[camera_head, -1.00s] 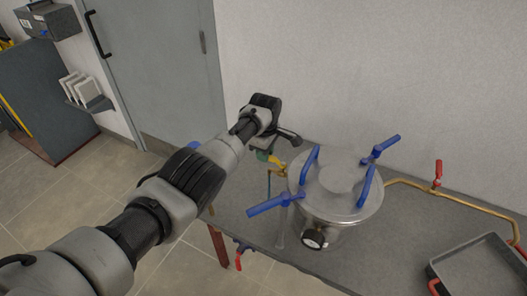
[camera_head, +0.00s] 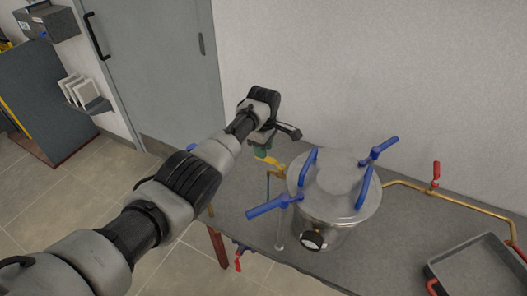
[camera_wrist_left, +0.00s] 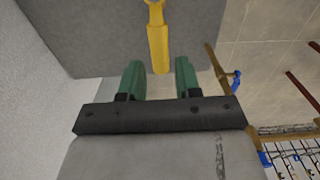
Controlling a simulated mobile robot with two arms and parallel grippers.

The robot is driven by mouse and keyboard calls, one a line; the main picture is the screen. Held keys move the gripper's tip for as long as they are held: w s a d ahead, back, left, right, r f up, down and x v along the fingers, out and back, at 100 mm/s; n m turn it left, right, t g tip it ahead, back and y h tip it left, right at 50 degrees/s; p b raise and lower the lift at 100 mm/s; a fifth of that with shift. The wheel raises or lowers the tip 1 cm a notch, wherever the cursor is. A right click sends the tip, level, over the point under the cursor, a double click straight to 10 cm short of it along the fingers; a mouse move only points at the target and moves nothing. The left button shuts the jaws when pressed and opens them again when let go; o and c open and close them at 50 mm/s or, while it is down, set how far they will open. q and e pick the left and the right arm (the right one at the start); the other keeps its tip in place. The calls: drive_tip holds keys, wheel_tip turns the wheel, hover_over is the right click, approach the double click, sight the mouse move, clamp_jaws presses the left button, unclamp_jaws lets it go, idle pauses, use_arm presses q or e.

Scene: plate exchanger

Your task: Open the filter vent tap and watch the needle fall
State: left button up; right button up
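The filter vessel (camera_head: 335,215) is a round steel pot with blue clamp handles on its lid, standing on the grey bench. A small dial gauge (camera_head: 312,240) sits on its front; its needle is too small to read. The yellow tap lever (camera_head: 275,163) is at the vessel's left side, on a brass fitting. My left gripper (camera_head: 262,154) is just left of this lever. In the left wrist view, its green fingers (camera_wrist_left: 159,74) are apart with nothing between the tips, and the yellow lever (camera_wrist_left: 158,45) lies just beyond the gap. My right gripper is not in view.
A brass pipe with a red-handled valve (camera_head: 436,172) runs along the back right. A grey tray (camera_head: 478,262) stands at the right. Another red-handled valve (camera_head: 238,262) hangs at the bench's front edge. A wall and door (camera_head: 160,70) are behind.

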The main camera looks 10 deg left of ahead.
use_arm(q)
wheel_tip(320, 180, up, 8)
drive_tip(key=b, duration=0.1)
idle(0.6)
